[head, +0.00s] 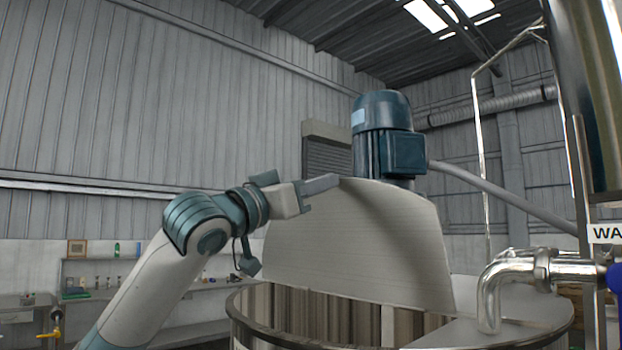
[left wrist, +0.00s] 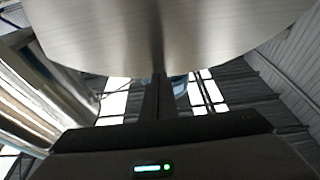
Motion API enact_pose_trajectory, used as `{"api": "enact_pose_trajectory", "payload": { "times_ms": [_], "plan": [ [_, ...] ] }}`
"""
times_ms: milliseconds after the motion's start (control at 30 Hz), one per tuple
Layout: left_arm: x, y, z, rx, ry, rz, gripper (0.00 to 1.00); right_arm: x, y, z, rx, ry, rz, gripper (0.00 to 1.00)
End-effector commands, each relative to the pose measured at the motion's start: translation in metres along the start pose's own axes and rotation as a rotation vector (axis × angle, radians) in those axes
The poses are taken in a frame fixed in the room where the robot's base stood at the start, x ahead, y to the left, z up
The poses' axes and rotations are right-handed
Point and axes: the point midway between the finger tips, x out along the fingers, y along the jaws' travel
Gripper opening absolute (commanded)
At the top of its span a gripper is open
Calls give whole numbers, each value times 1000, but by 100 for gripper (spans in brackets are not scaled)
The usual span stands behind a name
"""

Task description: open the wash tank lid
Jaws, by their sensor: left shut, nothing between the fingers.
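The wash tank lid (head: 350,240) is a pale metal half-disc. It stands raised and steep above the open steel tank (head: 300,340), whose inner wall shows below it. My left gripper (head: 322,184) is at the lid's upper left edge, fingers shut with nothing between them; whether they touch the lid I cannot tell. In the left wrist view the lid (left wrist: 100,35) fills the top, and the shut fingers (left wrist: 158,90) point toward it. My right gripper is not in view.
A blue motor (head: 383,130) stands behind the lid's top. A shiny bent pipe (head: 510,275) with a blue fitting is over the tank's right side, near a partly cut-off "WA" sign (head: 607,233). Shelves with small items (head: 105,270) line the left wall.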

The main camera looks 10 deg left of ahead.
Motion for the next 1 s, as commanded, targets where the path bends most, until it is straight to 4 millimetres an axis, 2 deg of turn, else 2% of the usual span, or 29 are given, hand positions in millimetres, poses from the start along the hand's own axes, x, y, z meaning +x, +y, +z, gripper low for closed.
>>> {"api": "enact_pose_trajectory", "payload": {
  "times_ms": [467, 800, 1000],
  "plan": [
    [4, 0, -1, 0, -5, 0, 0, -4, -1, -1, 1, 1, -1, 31],
    [32, 0, -7, -4, -76, 1, 0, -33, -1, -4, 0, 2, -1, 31],
    [39, 0, -4, 0, -73, -1, 0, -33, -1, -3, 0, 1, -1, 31]
  ]
}}
